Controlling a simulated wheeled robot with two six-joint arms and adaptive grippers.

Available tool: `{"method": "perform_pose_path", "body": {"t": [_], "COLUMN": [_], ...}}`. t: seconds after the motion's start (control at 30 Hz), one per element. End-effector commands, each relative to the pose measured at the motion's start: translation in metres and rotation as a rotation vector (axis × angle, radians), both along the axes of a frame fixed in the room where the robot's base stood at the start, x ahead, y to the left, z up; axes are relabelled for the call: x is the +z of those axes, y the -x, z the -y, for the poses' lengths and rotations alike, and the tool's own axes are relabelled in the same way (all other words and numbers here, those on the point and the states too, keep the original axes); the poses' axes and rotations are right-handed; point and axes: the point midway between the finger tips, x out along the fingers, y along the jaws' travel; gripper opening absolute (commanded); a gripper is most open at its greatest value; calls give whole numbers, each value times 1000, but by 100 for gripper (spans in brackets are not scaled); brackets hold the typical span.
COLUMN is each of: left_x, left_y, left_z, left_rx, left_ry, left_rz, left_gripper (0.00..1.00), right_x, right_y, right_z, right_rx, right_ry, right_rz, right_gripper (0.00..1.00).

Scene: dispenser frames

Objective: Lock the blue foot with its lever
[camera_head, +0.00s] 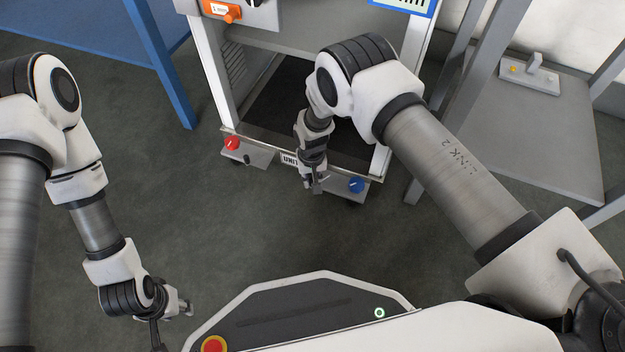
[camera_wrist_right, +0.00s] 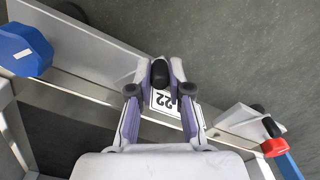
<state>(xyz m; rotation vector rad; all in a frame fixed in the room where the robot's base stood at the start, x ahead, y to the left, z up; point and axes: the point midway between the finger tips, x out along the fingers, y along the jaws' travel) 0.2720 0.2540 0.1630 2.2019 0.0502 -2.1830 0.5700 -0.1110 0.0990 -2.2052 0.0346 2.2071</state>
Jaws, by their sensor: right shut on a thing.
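The blue foot's knob (camera_head: 357,184) sits on a small plate at the right front corner of the dispenser frame. It shows large at the upper left of the right wrist view (camera_wrist_right: 25,50). My right gripper (camera_head: 316,185) is low at the frame's front edge, just left of the blue knob. In the right wrist view its fingertips are shut on a black rounded lever end (camera_wrist_right: 159,73). The rest of that lever is mostly hidden. My left gripper (camera_head: 184,303) hangs at the lower left, away from the frame; its fingers are too small to read.
A red knob (camera_head: 232,143) with a small dark lever (camera_head: 247,160) is at the frame's left front corner. A white label (camera_head: 290,159) is on the front edge between the feet. A blue table (camera_head: 90,40) stands left and a grey stand (camera_head: 530,140) right. The floor in front is clear.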

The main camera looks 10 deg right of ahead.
Motion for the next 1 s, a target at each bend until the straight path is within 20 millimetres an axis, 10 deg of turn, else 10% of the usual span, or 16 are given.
{"method": "perform_pose_path", "body": {"t": [0.37, 0.4, 0.43, 0.77, 1.0], "left_x": [0, 0, 0, 0, 0], "left_y": [0, 0, 0, 0, 0], "left_z": [0, 0, 0, 0, 0], "left_rx": [0, 0, 0, 0, 0], "left_ry": [0, 0, 0, 0, 0], "left_rz": [0, 0, 0, 0, 0], "left_gripper": [40, 40, 40, 40, 40], "right_x": [0, 0, 0, 2, 44], "right_y": [-1, -1, -1, -1, -2], "right_z": [0, 0, 0, 0, 0], "right_rx": [-4, -4, -4, -3, -2], "right_ry": [-1, -1, -1, 0, 1], "right_rz": [3, 3, 3, 2, 5], "right_gripper": [0, 32, 43, 44, 44]}}
